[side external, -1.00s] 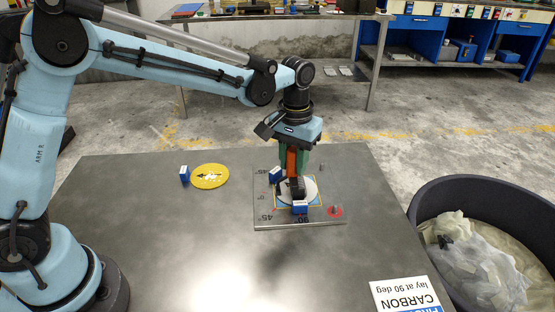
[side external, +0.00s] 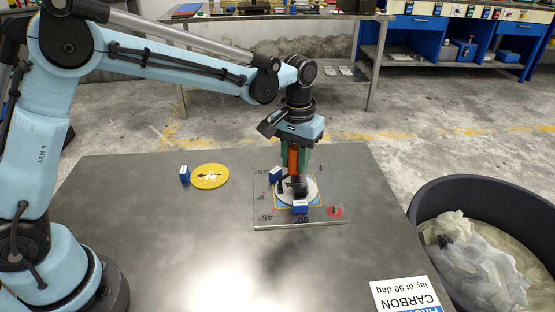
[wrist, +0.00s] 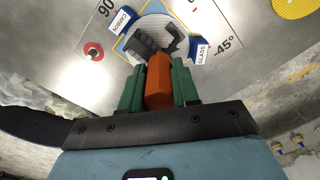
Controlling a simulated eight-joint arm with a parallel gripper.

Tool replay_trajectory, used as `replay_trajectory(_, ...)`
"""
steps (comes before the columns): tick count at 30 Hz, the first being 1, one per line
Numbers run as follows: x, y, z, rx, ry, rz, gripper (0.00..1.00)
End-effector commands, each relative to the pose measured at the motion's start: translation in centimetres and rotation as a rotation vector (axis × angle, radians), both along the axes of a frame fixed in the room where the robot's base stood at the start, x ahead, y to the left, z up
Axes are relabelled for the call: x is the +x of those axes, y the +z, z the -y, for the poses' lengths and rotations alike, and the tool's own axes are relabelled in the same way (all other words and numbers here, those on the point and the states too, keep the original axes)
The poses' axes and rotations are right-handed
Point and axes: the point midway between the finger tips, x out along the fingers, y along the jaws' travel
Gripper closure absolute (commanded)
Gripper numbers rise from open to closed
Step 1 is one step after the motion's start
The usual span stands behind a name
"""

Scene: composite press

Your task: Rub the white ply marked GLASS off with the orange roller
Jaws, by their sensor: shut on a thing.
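My gripper (side external: 295,168) points down over the layup plate, its green fingers shut on the handle of the orange roller (wrist: 159,82). The roller's black head (wrist: 156,46) is over the white round ply (side external: 311,188), which partly shows in the wrist view (wrist: 152,26). The head appears to be on or just above the ply; contact is unclear. The roller and gripper hide part of the ply. A blue block labelled GLASS (wrist: 201,48) stands at the ply's edge near the -45° mark.
The grey plate (side external: 265,222) has a red knob (side external: 335,211) at one corner. A yellow disc (side external: 210,177) with a blue block (side external: 184,173) beside it lies to the left. A dark bin (side external: 424,200) holds crumpled sheets at right. A CARBON sign (side external: 405,297) lies in front.

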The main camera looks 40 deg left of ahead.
Motion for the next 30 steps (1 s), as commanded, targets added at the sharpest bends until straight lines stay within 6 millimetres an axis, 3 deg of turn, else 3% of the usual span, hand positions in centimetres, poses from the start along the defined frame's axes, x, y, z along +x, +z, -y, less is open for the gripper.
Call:
replay_trajectory(6,1.4,-0.2,0.0,0.0,0.001,0.0,1.0)
replay_trajectory(16,1.6,-0.1,0.0,0.0,0.001,0.002,1.0)
replay_trajectory(30,1.6,4.0,0.0,0.0,0.001,0.001,1.0)
